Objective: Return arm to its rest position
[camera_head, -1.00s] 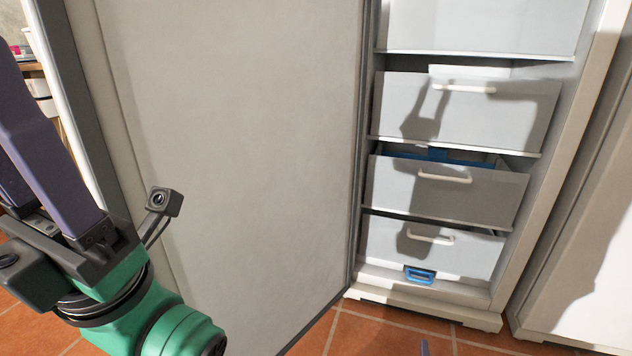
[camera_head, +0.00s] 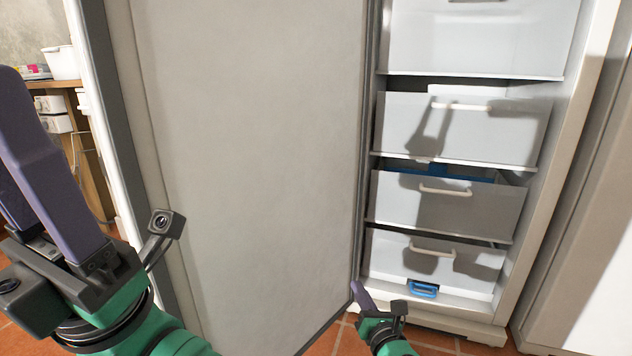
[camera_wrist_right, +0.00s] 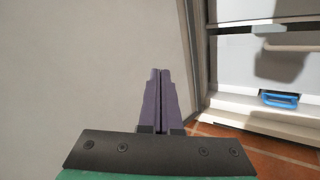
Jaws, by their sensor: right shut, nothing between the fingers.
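My right gripper (camera_head: 358,291) is small at the bottom middle of the head view, in front of the foot of an open freezer cabinet. Its purple fingers lie together, shut and empty, as the right wrist view (camera_wrist_right: 161,98) shows. It is near the lower corner of the open door (camera_head: 255,150) and seems clear of it. My left gripper (camera_head: 30,150) is large at the left edge, with its purple fingers pointing up. The picture edge cuts part of it off, so its opening is unclear.
The freezer's white drawers (camera_head: 415,205) have pale handles, and some stand slightly out. A blue handle-like piece (camera_head: 423,290) sits at the cabinet's bottom; it also shows in the right wrist view (camera_wrist_right: 279,99). A wooden shelf (camera_head: 90,170) with white containers stands behind the door at left.

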